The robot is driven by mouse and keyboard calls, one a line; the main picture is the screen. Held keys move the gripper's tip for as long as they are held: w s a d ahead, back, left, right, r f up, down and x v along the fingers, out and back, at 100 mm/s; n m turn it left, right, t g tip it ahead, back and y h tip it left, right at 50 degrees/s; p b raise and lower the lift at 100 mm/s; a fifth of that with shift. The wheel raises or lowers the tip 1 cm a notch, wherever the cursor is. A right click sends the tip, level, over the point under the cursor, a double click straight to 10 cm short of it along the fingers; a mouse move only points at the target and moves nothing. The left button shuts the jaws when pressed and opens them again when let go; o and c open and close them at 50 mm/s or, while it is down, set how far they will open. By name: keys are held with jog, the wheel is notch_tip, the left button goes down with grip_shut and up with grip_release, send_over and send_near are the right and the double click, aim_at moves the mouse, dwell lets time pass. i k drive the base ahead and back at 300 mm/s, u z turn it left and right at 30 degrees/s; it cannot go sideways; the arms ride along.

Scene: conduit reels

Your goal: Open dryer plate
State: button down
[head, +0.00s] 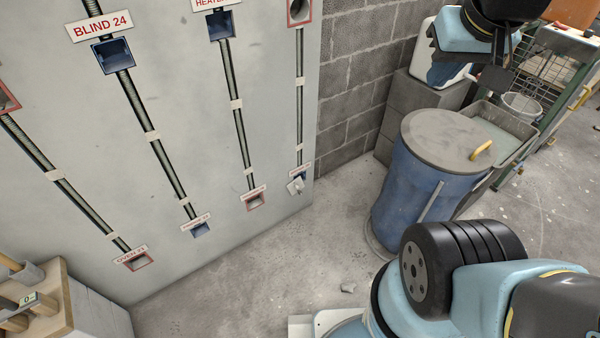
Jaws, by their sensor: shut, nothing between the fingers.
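A small pale plate (295,186) sits tilted at a box low on the right end of the grey wall panel, below a small label too small to read. I cannot tell whether it is the dryer plate; no label that I can read says dryer. My gripper (494,80) is at the upper right, dark and shut with nothing in it.
The panel carries conduits running to red and blue boxes, including one under the BLIND 24 sign (99,25). A blue drum (420,200) with a grey lid stands right of the panel. A wooden-topped box (45,300) is at lower left. Floor before the panel is mostly clear.

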aim_at(298, 184)
jog(key=i, duration=0.9)
jog(key=z, duration=0.1)
